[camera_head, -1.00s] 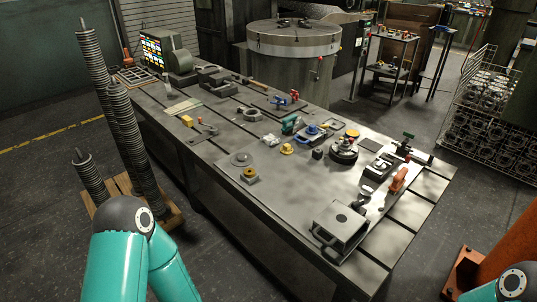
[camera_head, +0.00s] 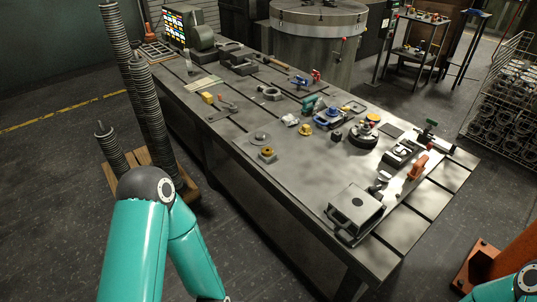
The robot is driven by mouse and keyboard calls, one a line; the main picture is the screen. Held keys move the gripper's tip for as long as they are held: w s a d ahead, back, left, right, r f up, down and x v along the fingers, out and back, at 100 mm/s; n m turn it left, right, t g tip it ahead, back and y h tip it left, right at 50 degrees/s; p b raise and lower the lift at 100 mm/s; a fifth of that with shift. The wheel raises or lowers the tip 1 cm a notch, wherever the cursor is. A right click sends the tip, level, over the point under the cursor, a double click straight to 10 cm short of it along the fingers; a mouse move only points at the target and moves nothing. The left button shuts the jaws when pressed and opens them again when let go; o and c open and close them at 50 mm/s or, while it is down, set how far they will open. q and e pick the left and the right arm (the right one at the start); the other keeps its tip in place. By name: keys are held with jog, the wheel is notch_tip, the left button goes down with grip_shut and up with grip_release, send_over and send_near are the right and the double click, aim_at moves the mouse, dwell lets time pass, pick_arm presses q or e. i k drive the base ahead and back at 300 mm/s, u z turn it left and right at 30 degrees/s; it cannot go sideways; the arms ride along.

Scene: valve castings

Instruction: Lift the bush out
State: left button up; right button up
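A brass-coloured ring (camera_head: 267,151) sits on a small grey block (camera_head: 268,158) near the front edge of the workbench. It may be the bush, but it is too small to tell. A yellow flanged piece (camera_head: 305,130) stands farther back on the bench. Two teal links of my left arm show at the lower left, and part of my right arm shows at the lower right corner. Neither gripper is in view. Both arms show in front of the bench, apart from the objects on it.
The slotted steel workbench (camera_head: 410,222) carries several tools and castings. A grey box-like fixture (camera_head: 355,210) stands at its near right, and a round dark fixture (camera_head: 363,138) behind. Tall ribbed columns (camera_head: 150,120) stand on a wooden pallet at left. An orange post (camera_head: 500,255) stands at right.

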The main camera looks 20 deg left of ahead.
aim_at(267, 152)
jog(key=u, duration=0.65)
jog(key=i, duration=0.2)
jog(key=z, duration=2.95)
jog(key=i, duration=0.15)
jog(key=z, duration=0.85)
jog(key=k, duration=2.5)
jog(key=u, duration=1.25)
jog(key=i, duration=0.3)
jog(key=u, duration=0.4)
